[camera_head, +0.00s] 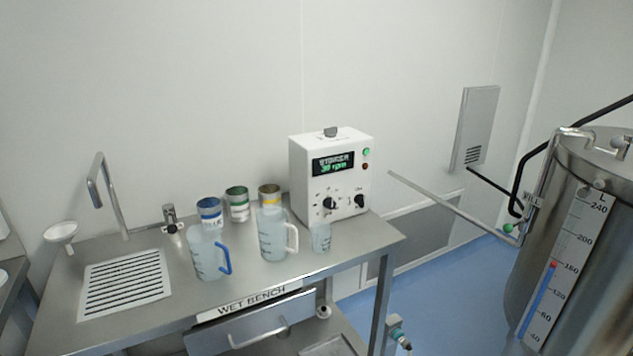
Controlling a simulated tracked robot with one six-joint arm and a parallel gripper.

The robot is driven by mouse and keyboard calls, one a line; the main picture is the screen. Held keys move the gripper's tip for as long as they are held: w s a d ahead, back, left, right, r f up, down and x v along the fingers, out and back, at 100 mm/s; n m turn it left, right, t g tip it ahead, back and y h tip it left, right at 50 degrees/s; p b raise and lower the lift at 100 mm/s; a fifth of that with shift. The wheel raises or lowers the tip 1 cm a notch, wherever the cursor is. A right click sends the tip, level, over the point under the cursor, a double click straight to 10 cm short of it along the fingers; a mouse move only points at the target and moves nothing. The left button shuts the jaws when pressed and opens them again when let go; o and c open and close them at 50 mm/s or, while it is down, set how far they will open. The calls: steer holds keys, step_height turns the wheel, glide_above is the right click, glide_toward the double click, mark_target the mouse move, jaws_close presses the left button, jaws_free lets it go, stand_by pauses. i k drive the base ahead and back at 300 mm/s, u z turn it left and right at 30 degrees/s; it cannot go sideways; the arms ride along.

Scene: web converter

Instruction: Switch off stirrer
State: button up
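The stirrer control box (331,176) is a white unit standing at the right rear of the steel wet bench. Its dark display reads what looks like "STIRRER" and "30 rpm" in lit text. A green lamp (367,152) is lit beside the display, with a dark red lamp (365,166) below it. Two black knobs sit on the lower front: a left knob (328,204) with a dial scale, and a right knob (360,202) with a small label above that seems to read "ON". My gripper is not in view.
A blue-handled jug (207,252), a white-handled jug (272,234) and a small beaker (321,237) stand in front and left of the box. Several tins are behind them. A tap and drain grate (127,283) are at left. A steel tank (565,240) stands right.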

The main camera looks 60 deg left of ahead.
mark_target(359, 199)
steer(key=u, duration=2)
